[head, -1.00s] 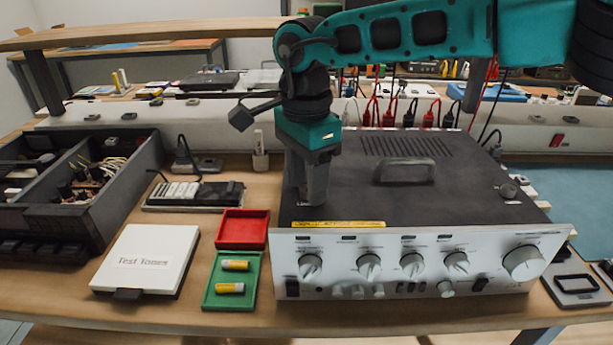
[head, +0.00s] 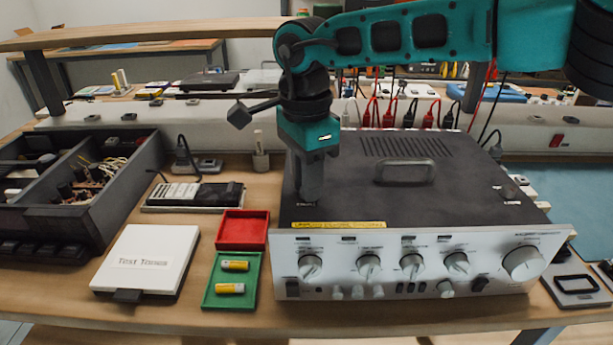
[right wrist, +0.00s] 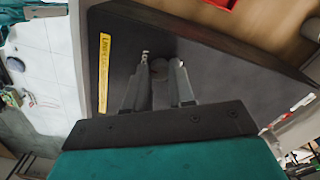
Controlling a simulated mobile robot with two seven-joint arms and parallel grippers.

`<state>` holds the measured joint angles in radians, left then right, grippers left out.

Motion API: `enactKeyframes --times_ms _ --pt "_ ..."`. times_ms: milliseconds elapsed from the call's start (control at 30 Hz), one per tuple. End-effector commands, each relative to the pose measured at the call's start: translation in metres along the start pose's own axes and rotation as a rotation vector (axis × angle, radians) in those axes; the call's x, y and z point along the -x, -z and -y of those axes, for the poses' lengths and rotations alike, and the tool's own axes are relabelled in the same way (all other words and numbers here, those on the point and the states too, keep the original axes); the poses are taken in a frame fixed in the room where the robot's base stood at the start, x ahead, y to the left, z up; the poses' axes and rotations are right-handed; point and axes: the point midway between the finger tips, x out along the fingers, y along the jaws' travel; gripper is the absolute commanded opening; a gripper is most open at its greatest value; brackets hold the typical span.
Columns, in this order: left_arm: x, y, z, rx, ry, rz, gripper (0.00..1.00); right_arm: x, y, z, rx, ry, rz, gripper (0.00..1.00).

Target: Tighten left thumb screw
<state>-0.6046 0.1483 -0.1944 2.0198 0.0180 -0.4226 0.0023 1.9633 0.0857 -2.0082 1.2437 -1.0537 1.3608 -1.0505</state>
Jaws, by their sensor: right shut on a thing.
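The hi-fi amplifier (head: 350,180) stands on the bench with its silver front panel (head: 420,255) facing me. My right gripper (head: 307,203) points down at the left front of its dark top cover, just behind the yellow label (head: 338,225). In the right wrist view the right gripper (right wrist: 160,72) is shut on the left thumb screw (right wrist: 159,68), a small grey round part between the fingertips. In the head view the fingers hide this screw. Another thumb screw (head: 508,191) shows at the right of the cover. My left gripper is not in view.
A handle (head: 404,171) rises from the cover's middle. To the left are a red tray (head: 243,245), a green tray (head: 231,302) with two batteries, a white Test Tones case (head: 146,258) and a dark parts bin (head: 130,195). Cables (head: 405,108) hang behind.

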Motion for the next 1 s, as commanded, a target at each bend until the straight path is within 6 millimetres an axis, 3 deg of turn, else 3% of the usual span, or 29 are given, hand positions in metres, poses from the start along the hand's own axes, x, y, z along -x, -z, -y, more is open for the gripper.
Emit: enactKeyframes --times_ms 1000 --pt "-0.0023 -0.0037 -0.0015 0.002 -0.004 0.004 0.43 -0.0005 0.0003 0.0007 -0.924 -0.007 0.002 0.0"
